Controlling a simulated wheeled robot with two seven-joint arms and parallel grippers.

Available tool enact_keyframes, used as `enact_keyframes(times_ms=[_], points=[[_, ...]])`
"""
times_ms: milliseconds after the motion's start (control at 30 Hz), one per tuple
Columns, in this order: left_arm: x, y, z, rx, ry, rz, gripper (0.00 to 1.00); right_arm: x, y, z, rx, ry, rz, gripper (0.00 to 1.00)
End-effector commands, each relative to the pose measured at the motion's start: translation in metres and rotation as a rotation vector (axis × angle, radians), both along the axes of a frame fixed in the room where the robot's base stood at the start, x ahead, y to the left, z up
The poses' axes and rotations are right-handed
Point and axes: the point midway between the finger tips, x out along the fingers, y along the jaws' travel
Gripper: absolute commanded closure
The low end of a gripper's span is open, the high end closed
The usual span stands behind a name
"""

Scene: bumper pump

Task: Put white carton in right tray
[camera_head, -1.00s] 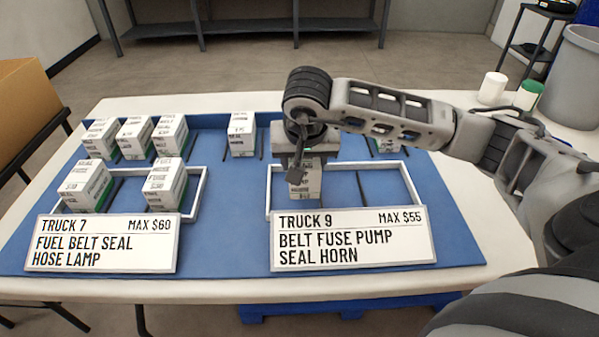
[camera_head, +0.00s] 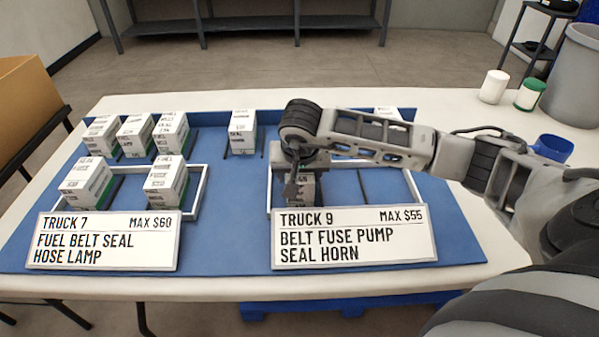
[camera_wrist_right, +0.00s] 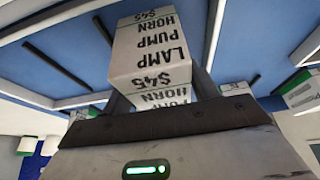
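A white carton (camera_head: 307,190) with black print is at the left part of the right tray (camera_head: 411,188), behind the TRUCK 9 sign (camera_head: 354,236). My right gripper (camera_head: 301,178) points down over it and partly hides it. In the right wrist view the carton (camera_wrist_right: 150,50) reads LAMP PUMP HORN $45. It sits between the two dark fingers (camera_wrist_right: 162,95), which appear shut on it. Whether its base touches the tray floor is hidden. My left gripper is not in view.
The left tray (camera_head: 200,190), behind the TRUCK 7 sign (camera_head: 103,241), holds two cartons. Several cartons stand in the back row, one (camera_head: 388,113) partly behind my right arm. The right tray's right side is clear. A blue mug (camera_head: 553,148) and two jars stand at the right.

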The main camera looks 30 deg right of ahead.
Motion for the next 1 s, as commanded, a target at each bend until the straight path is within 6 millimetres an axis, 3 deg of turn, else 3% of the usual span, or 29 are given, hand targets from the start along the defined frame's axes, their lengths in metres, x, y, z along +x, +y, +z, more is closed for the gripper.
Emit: enact_keyframes(times_ms=[300,467,800,1000], points=[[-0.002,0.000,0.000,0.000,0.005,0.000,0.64,0.000,0.000,0.001,0.000,0.000,0.000,0.26],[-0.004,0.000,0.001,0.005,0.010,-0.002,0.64,-0.002,0.001,0.012,0.000,-0.004,0.001,0.26],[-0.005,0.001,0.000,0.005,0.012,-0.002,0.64,-0.025,0.016,0.077,-0.001,-0.006,0.002,0.26],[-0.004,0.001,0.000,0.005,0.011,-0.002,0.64,-0.035,0.022,0.105,0.001,-0.003,0.001,0.26]])
